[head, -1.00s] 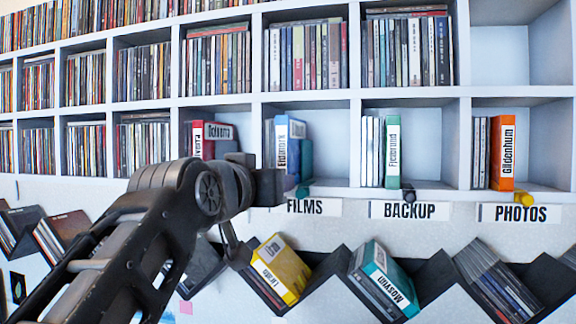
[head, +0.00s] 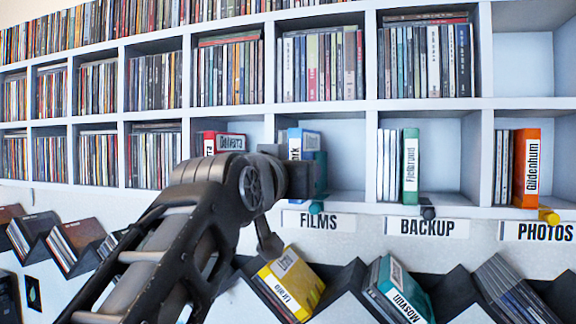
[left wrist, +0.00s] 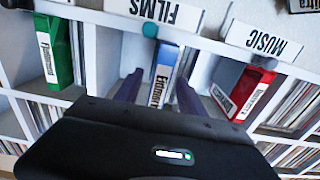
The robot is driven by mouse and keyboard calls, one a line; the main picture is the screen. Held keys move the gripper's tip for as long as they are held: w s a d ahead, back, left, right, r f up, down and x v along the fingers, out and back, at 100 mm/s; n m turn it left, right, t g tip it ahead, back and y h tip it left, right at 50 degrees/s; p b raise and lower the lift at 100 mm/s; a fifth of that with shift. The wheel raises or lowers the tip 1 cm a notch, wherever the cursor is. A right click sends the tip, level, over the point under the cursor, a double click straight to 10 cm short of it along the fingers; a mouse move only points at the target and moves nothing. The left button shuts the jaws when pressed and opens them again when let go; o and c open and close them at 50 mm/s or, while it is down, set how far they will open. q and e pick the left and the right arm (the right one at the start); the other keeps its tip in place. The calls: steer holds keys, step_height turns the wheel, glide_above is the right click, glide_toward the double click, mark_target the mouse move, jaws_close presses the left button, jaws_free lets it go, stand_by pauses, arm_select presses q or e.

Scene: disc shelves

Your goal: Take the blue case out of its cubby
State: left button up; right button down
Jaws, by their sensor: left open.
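The blue case (head: 297,140) with a white label stands in the cubby above the FILMS sign (head: 318,220). The dark body of my left gripper (head: 301,178) covers its lower part in the head view. In the left wrist view, which is upside down, the blue case (left wrist: 164,68) shows between the two spread fingers of my left gripper (left wrist: 159,92). The gripper is open, one finger on each side of the case. I cannot tell whether either finger touches it. My right gripper is not in view.
A teal knob (head: 316,208) sits on the ledge below the cubby. A red case (head: 229,142) is in the cubby to the left and a green case (head: 411,165) in the one to the right. Yellow (head: 291,284) and teal cases lean in zigzag racks below.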

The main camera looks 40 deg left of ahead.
arm_select(q)
steer(key=shift+p+x, duration=0.5)
steer(key=shift+x, duration=1.25)
jaws_close()
steer(key=shift+s+r, duration=0.15)
steer(key=shift+r, duration=0.1)
steer(key=shift+s, duration=0.1)
steer(key=b+v, duration=0.5)
steer(key=v, duration=1.2)
stand_by(1.0)
